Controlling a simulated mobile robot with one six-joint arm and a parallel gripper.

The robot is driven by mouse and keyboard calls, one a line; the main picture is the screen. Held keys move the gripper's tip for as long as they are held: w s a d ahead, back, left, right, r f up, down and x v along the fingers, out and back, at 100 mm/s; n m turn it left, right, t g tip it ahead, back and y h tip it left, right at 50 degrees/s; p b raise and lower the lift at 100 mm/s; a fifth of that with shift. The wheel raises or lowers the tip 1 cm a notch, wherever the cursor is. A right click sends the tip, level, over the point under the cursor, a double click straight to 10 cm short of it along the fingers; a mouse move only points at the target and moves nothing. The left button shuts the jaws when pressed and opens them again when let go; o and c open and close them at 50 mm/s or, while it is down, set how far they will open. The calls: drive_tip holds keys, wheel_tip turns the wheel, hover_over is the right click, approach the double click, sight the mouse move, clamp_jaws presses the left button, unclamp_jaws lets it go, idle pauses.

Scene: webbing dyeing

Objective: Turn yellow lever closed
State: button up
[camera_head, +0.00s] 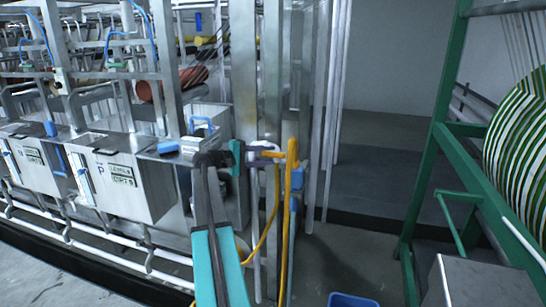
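A yellow upright part (291,150), which may be the lever, stands beside the right end of the metal machine frame. It joins a long yellow pipe or hose (286,235) running down toward the floor. I cannot tell for sure which yellow piece is the lever, or whether it is open or closed. My gripper (270,151) is at the end of my teal and black arm, just left of the upper yellow part. It looks very close to that part, but I cannot tell whether they touch. Its fingers are too small and blended with the metal behind to read.
A row of grey metal boxes (128,187) with blue handles lines the machine on the left. A green frame (429,170) with a green and white striped roll (520,135) stands at the right. A blue bin (352,300) is on the floor. Floor between looks clear.

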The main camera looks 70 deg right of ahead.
sight(271, 155)
drive_tip(key=shift+p+x, duration=0.3)
drive_tip(key=shift+x, duration=1.55)
